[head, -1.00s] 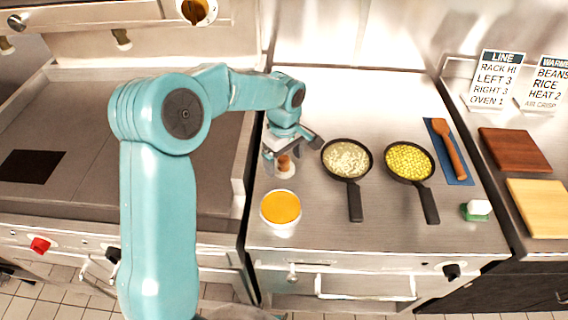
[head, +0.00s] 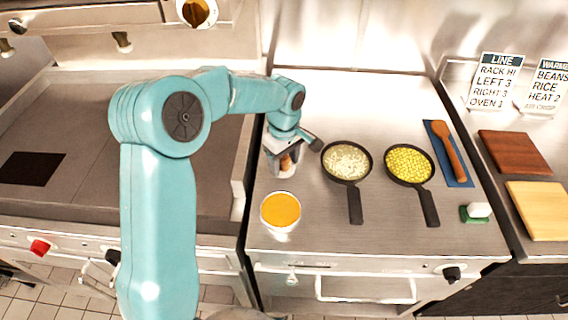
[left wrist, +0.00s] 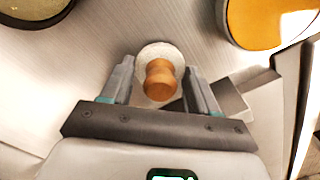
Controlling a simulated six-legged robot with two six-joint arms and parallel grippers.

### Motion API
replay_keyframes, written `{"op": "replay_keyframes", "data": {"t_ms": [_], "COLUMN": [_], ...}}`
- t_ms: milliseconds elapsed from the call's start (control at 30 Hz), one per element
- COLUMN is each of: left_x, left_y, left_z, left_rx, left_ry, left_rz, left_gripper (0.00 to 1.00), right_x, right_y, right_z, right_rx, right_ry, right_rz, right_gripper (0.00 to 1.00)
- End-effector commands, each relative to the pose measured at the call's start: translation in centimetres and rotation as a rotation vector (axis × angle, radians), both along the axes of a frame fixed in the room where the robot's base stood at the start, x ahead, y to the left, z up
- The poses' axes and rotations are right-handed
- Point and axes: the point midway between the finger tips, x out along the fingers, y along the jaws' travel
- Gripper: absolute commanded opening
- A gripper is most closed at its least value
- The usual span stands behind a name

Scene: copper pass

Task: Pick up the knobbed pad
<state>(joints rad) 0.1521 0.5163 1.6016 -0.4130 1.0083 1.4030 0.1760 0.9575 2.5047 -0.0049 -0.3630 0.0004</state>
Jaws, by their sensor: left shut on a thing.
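The knobbed pad (left wrist: 158,54) is a round white pad with an orange-brown wooden knob on top. In the left wrist view it sits between the two fingers of my left gripper (left wrist: 160,76), which is shut on it. In the head view the knob (head: 286,162) shows under my left gripper (head: 283,158), low over the steel counter, partly hidden by the fingers. I cannot tell whether the pad touches the counter. My right gripper is not in view.
A white tub of orange contents (head: 281,209) stands just in front of the gripper. Two black pans, one with pale food (head: 346,161) and one with yellow food (head: 410,164), stand to the right. A wooden spoon (head: 449,152) lies on a blue cloth. The counter's front middle is clear.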

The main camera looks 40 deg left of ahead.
Motion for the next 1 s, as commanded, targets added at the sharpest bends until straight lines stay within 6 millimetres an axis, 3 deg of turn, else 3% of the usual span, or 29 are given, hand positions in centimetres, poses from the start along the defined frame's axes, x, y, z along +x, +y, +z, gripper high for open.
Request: {"op": "replay_keyframes", "data": {"t_ms": [700,1000], "left_x": [0.1,0.0], "left_y": [0.0,0.0], "left_z": [15.1,18.4], "left_rx": [-0.001,-0.001], "left_ry": [-0.004,0.000], "left_rz": [0.000,0.000], "left_gripper": [0.30,0.30], "right_x": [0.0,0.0], "right_y": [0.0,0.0], "right_z": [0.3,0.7], "right_rx": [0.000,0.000], "right_ry": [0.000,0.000], "right_rz": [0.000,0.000], "right_gripper": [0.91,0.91]}}
